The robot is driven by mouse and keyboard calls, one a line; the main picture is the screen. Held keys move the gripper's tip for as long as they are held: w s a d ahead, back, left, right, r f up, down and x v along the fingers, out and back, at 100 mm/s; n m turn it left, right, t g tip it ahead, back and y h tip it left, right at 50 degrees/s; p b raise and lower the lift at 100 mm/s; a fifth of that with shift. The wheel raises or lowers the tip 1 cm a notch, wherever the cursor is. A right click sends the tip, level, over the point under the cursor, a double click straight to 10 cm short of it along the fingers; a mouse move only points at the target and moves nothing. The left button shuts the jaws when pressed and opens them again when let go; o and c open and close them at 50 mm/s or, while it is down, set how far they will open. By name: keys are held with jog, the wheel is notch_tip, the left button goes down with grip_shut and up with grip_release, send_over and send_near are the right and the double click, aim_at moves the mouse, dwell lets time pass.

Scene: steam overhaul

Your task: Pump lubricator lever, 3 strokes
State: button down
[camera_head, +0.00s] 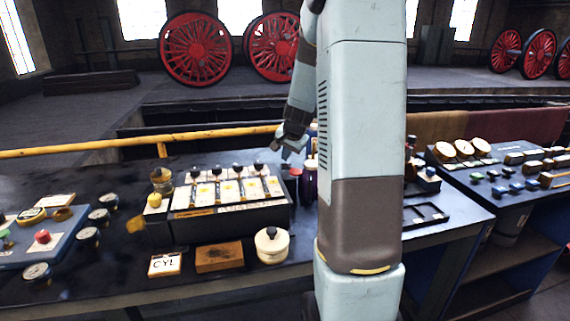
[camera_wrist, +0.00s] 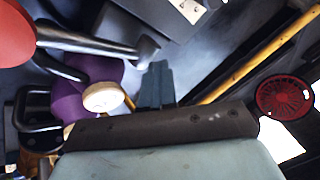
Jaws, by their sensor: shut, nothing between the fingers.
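The lubricator (camera_head: 230,222) is a dark box on the bench with a row of pale panels and dark knobs on top. A red knob (camera_head: 296,171) shows at its right end. In the wrist view, a large red knob (camera_wrist: 14,36) is at the upper left, by a grey metal rod (camera_wrist: 85,42) that looks like the lever. My gripper (camera_head: 287,145) is above and behind the lubricator's right end. In the wrist view my gripper (camera_wrist: 156,80) is shut and empty, beside the rod's blunt end. I cannot tell whether they touch. My arm hides part of the bench.
A purple can (camera_head: 310,181) stands close to the red knob; the wrist view shows its cream cap (camera_wrist: 103,97). A yellow rail (camera_head: 120,143) runs behind the bench. A cream pot (camera_head: 272,244), wooden block (camera_head: 219,257) and CYL card (camera_head: 165,265) lie in front.

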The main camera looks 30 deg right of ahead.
jog(key=shift+s+a+f, duration=0.1)
jog(key=shift+s+f, duration=0.25)
jog(key=shift+f, duration=0.25)
jog(key=shift+s+f, duration=0.3)
jog(key=shift+f, duration=0.3)
dwell(0.8)
jog(key=shift+w+r, duration=0.1)
jog(key=shift+r, duration=0.05)
jog(key=shift+w+r, duration=0.25)
jog(key=shift+r, duration=0.15)
jog(key=shift+w+r, duration=0.2)
jog(key=shift+r, duration=0.25)
jog(key=shift+w+d+r, duration=0.1)
jog(key=shift+w+r, duration=0.1)
jog(key=shift+r, duration=0.55)
jog(key=shift+w+d+r, duration=0.1)
jog(key=shift+w+r, duration=0.15)
jog(key=shift+r, duration=0.5)
jog(key=shift+w+r, duration=0.2)
jog(key=shift+r, duration=0.55)
